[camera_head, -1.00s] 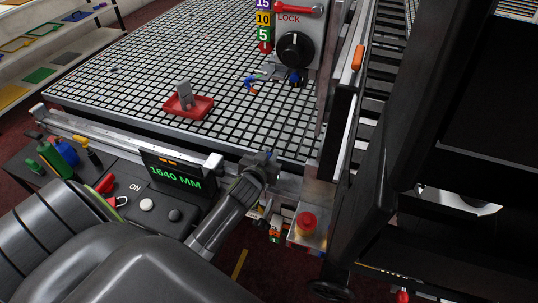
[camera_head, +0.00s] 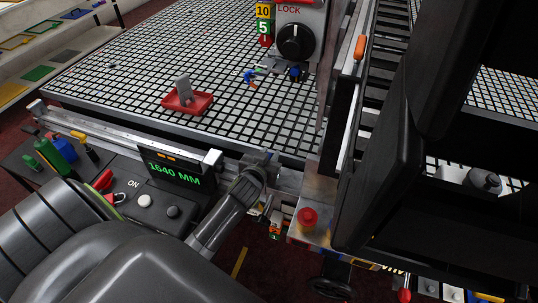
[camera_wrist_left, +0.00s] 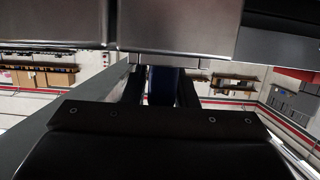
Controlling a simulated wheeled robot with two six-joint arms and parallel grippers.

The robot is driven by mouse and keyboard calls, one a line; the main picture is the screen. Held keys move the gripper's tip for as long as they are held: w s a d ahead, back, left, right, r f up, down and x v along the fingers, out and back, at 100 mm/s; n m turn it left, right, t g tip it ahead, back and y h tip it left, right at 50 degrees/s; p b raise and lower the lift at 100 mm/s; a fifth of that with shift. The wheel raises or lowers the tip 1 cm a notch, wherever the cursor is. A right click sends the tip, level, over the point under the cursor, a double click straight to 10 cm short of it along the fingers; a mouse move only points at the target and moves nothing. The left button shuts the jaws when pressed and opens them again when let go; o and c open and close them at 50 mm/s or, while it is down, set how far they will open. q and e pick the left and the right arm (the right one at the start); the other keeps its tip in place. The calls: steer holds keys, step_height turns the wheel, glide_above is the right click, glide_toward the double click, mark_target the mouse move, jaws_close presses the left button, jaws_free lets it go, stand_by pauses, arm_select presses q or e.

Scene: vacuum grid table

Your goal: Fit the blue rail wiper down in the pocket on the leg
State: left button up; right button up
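My left gripper (camera_head: 262,166) is at the front edge of the grid table, by the right end of the front rail. In the left wrist view, a dark blue piece (camera_wrist_left: 165,86), which looks like the rail wiper, sits between the two fingers and seems gripped. In the head view this piece is hidden behind the gripper and wrist. I cannot make out the leg or its pocket. My right gripper is not in view.
A control panel with a green 1640 MM display (camera_head: 176,176) stands left of the gripper. A red button (camera_head: 307,217) on a metal box is to its right. A red tray (camera_head: 187,102) lies on the grid table (camera_head: 130,70). A large black structure (camera_head: 385,165) fills the right side.

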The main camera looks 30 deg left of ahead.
arm_select(q)
steer(key=o, duration=0.3)
steer(key=b+v, duration=0.1)
steer(key=v, duration=1.6)
steer(key=shift+s+d+r, duration=0.1)
steer(key=shift+s+d, duration=0.05)
steer(key=shift+s, duration=0.05)
